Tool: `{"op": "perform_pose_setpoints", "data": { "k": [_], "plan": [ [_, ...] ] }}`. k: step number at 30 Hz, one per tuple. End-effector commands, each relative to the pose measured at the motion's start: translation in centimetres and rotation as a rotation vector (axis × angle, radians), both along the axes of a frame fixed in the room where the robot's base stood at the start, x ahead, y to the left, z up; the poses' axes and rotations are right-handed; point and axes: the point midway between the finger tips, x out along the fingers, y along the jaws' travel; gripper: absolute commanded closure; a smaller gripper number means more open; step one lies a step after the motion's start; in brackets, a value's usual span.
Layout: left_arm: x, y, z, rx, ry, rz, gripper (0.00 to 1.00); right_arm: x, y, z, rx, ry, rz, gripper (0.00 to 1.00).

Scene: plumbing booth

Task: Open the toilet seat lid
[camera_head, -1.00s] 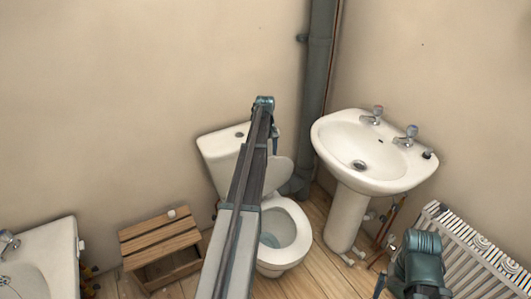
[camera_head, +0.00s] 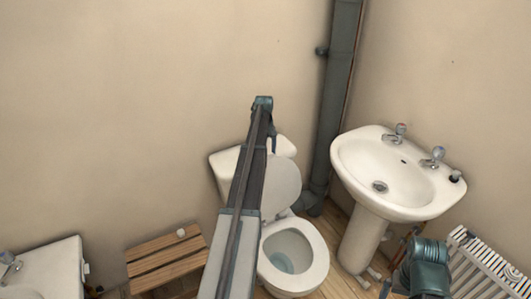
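The white toilet stands in the middle of the view, with its bowl (camera_head: 318,263) open to sight and the seat ring down around it. The lid (camera_head: 284,184) is raised and leans up in front of the cistern (camera_head: 226,172). My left arm reaches up from the bottom edge and covers part of the cistern, the lid's left side and the bowl's left edge. I cannot tell whether it touches the lid. Only a joint of my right arm shows at the lower right, away from the toilet. I cannot make out either gripper's fingers.
A pedestal sink (camera_head: 402,174) stands right of the toilet, with a dark pipe (camera_head: 338,100) between them. A wooden stool (camera_head: 165,262) and another white basin (camera_head: 55,268) are at the left. A white radiator (camera_head: 478,262) is at the right.

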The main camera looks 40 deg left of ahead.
Motion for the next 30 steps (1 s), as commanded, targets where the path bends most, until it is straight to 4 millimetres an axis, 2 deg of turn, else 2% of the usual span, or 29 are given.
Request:
{"op": "perform_pose_setpoints", "data": {
  "k": [13,14,15,24,30],
  "plan": [
    [0.0,0.1,0.0,0.003,0.000,0.001,1.00,0.0,0.0,0.0,0.000,0.000,0.000,0.00],
    [0.0,0.1,0.0,0.003,0.000,0.001,0.07,0.0,0.0,0.0,0.000,0.000,0.000,0.00],
    [0.0,0.1,0.0,0.003,0.000,0.001,0.00,0.0,0.0,0.0,0.000,0.000,0.000,0.00],
    [0.0,0.0,0.1,0.001,0.000,0.000,0.00,0.0,0.0,0.1,0.000,0.000,0.000,0.00],
    [0.0,0.0,1.1,0.000,0.000,0.000,0.00,0.0,0.0,1.1,0.000,0.000,0.000,0.00]
  ]
}}
